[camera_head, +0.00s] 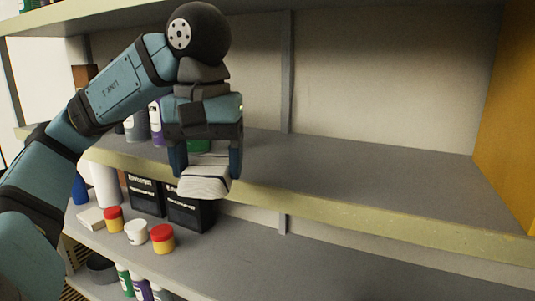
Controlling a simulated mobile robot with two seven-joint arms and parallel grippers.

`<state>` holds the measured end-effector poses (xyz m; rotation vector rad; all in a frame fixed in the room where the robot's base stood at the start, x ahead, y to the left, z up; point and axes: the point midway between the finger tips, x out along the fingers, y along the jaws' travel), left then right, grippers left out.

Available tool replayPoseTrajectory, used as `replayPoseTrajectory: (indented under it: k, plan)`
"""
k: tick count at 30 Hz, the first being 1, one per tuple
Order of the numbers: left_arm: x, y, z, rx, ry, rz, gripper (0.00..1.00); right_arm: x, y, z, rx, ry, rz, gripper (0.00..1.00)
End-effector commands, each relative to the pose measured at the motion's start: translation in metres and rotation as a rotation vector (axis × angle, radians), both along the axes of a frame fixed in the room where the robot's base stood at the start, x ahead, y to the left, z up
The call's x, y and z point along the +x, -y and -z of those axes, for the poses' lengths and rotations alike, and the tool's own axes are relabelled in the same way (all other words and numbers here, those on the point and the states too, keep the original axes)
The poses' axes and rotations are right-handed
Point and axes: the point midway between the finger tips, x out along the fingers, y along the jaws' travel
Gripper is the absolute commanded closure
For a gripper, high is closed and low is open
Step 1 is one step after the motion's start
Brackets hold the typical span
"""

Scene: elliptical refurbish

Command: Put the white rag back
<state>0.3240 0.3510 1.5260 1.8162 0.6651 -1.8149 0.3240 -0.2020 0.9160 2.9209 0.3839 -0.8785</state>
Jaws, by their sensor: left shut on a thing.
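The white rag (205,184) is a folded, striped whitish bundle. My left gripper (205,172) points down and is shut on it, with one finger on each side. The rag hangs at the front edge of the middle shelf (340,175), overlapping that edge in the picture. I cannot tell whether it touches the shelf. My right gripper is not in view.
Bottles, one purple (155,122), stand behind my arm on the middle shelf. Its right part is bare up to a yellow panel (508,120). Black boxes (188,208) and red-lidded jars (162,238) stand on the lower shelf, which is clear to the right.

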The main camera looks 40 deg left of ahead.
Motion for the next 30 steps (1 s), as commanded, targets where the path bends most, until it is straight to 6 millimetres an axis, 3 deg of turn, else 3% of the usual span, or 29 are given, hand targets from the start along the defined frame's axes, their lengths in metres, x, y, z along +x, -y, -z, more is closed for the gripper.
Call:
replayPoseTrajectory:
  k: [9,15,21,30]
  plan:
    - [0.084,-0.026,-0.002,-0.003,-0.003,-0.002,0.48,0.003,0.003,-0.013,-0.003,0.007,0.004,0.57]
    - [0.128,-0.04,-0.001,-0.001,-0.002,-0.001,0.48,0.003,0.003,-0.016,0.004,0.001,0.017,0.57]
    - [0.146,-0.046,0.0,-0.001,0.001,0.0,0.48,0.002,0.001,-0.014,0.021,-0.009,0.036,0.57]
    - [0.146,-0.047,0.028,0.001,-0.002,-0.001,0.48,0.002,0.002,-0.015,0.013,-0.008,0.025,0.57]
